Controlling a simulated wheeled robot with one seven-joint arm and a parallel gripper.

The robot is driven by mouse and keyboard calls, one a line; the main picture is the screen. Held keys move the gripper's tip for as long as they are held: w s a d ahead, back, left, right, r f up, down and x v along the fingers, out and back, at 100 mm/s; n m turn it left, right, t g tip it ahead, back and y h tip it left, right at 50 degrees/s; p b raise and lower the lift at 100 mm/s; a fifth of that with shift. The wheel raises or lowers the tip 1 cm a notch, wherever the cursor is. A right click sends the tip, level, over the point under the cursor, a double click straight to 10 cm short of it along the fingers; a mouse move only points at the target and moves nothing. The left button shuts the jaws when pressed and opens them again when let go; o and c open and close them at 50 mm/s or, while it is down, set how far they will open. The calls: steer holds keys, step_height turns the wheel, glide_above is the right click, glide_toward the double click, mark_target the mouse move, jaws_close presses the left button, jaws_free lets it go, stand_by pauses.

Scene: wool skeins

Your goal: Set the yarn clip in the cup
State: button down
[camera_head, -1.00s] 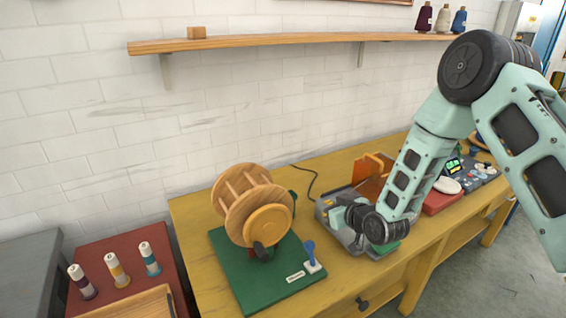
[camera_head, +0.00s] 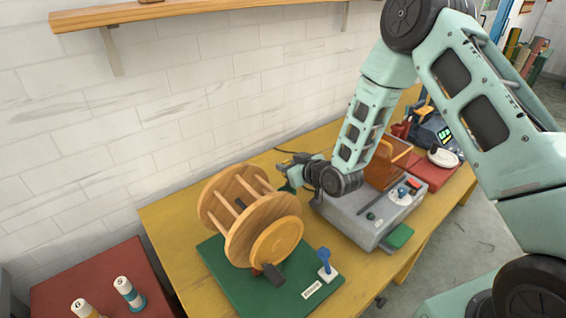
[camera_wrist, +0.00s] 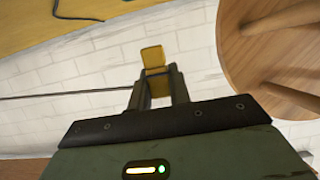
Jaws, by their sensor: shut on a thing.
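My gripper (camera_wrist: 157,88) is shut on a small yellow piece in the wrist view, which I take to be the yarn clip (camera_wrist: 152,57). It sticks out past the fingertips. In the head view my gripper (camera_head: 288,178) is at the back of the yellow bench, just right of the wooden reel, and the held piece cannot be made out there. I cannot pick out a cup in either view.
The wooden reel (camera_head: 236,208) stands on a green base (camera_head: 219,267) with a blue lever (camera_head: 324,258); the reel also looms at right in the wrist view (camera_wrist: 275,60). A grey machine (camera_head: 348,222) stands to the right. White-capped spools (camera_head: 122,285) stand on a red surface.

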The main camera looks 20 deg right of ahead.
steer(key=shift+f+b, duration=2.05)
steer(key=shift+f, duration=1)
steer(key=c, duration=1.2)
jaws_free()
steer(key=shift+s, duration=0.1)
steer(key=p+v, duration=0.6)
steer(key=v, duration=1.1)
steer(key=shift+s, duration=0.1)
